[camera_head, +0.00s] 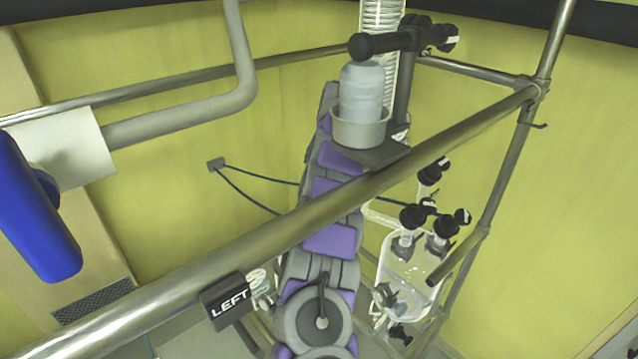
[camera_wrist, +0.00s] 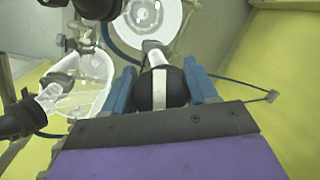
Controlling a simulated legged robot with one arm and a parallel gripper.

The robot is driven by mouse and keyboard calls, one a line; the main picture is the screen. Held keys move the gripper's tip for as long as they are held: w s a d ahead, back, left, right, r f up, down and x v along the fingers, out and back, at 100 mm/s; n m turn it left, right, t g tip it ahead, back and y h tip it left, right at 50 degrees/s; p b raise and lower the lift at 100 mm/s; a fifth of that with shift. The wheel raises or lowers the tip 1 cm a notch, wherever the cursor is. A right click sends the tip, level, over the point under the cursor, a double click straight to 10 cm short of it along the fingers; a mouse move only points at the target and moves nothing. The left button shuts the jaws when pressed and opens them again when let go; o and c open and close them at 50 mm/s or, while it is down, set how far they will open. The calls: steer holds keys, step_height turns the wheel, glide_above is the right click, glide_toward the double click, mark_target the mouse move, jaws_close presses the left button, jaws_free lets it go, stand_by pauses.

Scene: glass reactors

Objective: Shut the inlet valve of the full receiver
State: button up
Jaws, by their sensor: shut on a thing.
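My gripper (camera_wrist: 162,92) shows in the wrist view, its two blue fingers on either side of a round black valve knob (camera_wrist: 158,88) with a white stripe. It is shut on this knob. A pale stem (camera_wrist: 152,48) leads from the knob towards a round whitish glass vessel (camera_wrist: 172,15) above. A second glass receiver (camera_wrist: 92,72) stands to the left in that view. In the head view a glass receiver (camera_head: 408,268) with several black-knobbed valves hangs at the right. My arm hides my gripper there. I cannot tell how full the vessel by the held knob is.
A metal rail (camera_head: 285,225) crosses in front of my arm, with a black LEFT sign (camera_head: 228,300); a little glassware (camera_head: 262,285) shows beside it. Another black knob (camera_wrist: 20,117) is left of my gripper. A dark cable runs from a wall box (camera_head: 216,164).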

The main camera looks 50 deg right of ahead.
stand_by(0.3)
steer(key=o, duration=1)
steer(key=shift+w+f, duration=0.1)
steer(key=shift+c, duration=0.2)
